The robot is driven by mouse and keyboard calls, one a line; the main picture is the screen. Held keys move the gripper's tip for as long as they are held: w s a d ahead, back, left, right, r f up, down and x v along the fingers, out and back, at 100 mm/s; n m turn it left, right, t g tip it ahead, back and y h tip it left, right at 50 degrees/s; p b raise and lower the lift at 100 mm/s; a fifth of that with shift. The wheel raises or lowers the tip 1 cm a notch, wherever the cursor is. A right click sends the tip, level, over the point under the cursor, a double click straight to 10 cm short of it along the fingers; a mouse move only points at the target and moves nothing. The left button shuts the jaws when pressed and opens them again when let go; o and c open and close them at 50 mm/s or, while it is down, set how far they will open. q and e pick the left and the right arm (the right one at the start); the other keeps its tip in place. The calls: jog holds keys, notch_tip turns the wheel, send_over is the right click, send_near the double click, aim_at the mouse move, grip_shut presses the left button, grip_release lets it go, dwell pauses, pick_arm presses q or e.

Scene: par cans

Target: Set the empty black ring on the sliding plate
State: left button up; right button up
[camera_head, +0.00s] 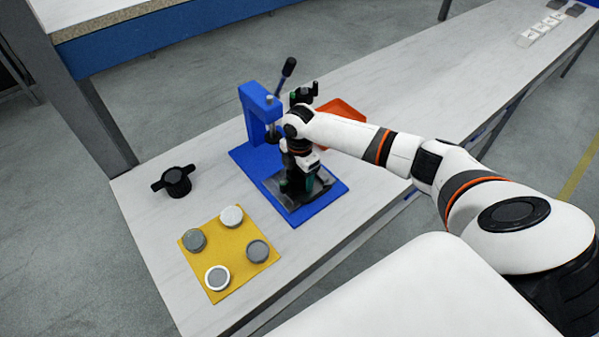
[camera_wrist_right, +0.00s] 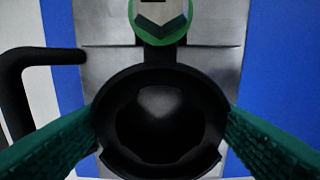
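The black ring (camera_wrist_right: 160,158) sits between the two green fingers of my right gripper (camera_wrist_right: 160,115), which touch it on both sides. Its middle looks empty and dark. The grey metal sliding plate (camera_wrist_right: 108,68) lies behind it on the blue base. I cannot tell whether the ring rests on the plate or hangs just above it. In the head view, my right gripper (camera_head: 302,182) points down over the sliding plate (camera_head: 322,188) and hides the ring. My left gripper is not in view.
The blue press (camera_head: 257,112) with its black lever stands behind my gripper. A yellow mat (camera_head: 229,257) with several round pieces lies at the front left. A black two-armed part (camera_head: 176,182) stands at the left. An orange tray (camera_head: 350,109) lies behind my arm.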

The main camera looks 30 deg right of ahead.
jog(key=shift+o, duration=0.3)
jog(key=o, duration=0.5)
notch_tip(320, 180, up, 12)
jog(key=shift+r, duration=0.1)
dwell(0.4)
